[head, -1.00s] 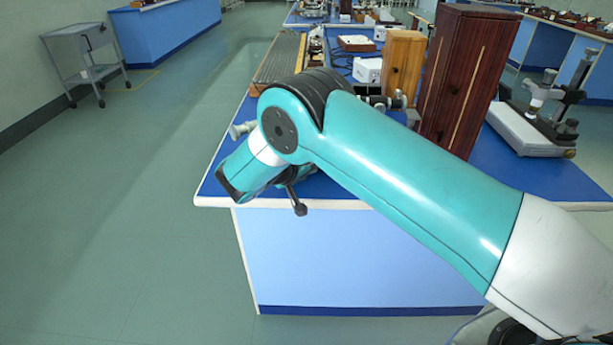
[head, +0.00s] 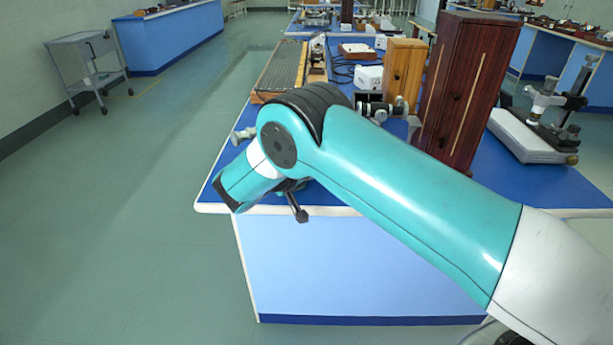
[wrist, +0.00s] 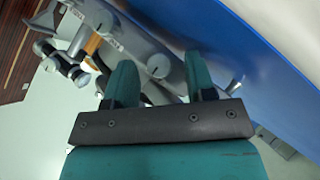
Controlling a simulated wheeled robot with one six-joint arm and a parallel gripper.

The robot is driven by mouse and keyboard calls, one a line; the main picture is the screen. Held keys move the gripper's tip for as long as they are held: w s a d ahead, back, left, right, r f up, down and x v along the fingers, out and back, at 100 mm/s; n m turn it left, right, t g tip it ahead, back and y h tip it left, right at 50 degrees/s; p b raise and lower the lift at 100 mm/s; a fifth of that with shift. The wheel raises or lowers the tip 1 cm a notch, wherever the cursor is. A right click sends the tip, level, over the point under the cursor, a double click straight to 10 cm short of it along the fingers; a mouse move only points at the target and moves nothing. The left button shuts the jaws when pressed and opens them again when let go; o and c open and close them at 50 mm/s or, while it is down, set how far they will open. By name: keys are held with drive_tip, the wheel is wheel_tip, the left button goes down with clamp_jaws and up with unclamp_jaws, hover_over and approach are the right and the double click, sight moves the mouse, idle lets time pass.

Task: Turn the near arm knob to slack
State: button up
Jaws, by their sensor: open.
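My gripper (wrist: 158,64) shows in the wrist view with its two teal fingers apart and nothing gripped between them. A grey metal instrument (wrist: 135,42) lies beyond the fingertips, with a pale round disc (wrist: 158,67) on it between them. A dark-collared knob (wrist: 80,77) sticks out at the left, outside the fingers. A small rod end (wrist: 235,86) shows right of the right finger. I cannot tell which of these is the near arm knob. In the head view my arm hides most of the instrument; a metal knob (head: 243,135) and a dark-tipped lever (head: 299,213) show beside it.
The blue bench top (head: 330,200) has a pale front edge. A tall dark wooden box (head: 465,90) and a lighter wooden box (head: 403,70) stand right of my arm. Another instrument (head: 530,135) is at the far right. The floor at left is open, with a grey cart (head: 88,68) farther back.

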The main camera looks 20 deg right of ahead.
drive_tip(key=b+v, duration=0.1)
drive_tip(key=v, duration=1.6)
drive_tip(key=shift+b, duration=0.4)
drive_tip(key=shift+a+r, duration=0.1)
drive_tip(key=s+d+r+n+g+y+p, duration=0.25)
drive_tip(key=s+d+r+y, duration=0.35)
drive_tip(key=r, duration=0.3)
drive_tip(key=s+d+r+n+g+y+p, duration=0.1)
drive_tip(key=s+r+y, duration=0.3)
drive_tip(key=s, duration=0.8)
drive_tip(key=s+d+r+n+g+y+p, duration=0.1)
drive_tip(key=s+r+n+g+y, duration=0.2)
drive_tip(key=s, duration=0.9)
drive_tip(key=shift+s+d+r+g+y, duration=0.3)
drive_tip(key=shift+d+r+g+y, duration=0.1)
drive_tip(key=shift+y, duration=0.1)
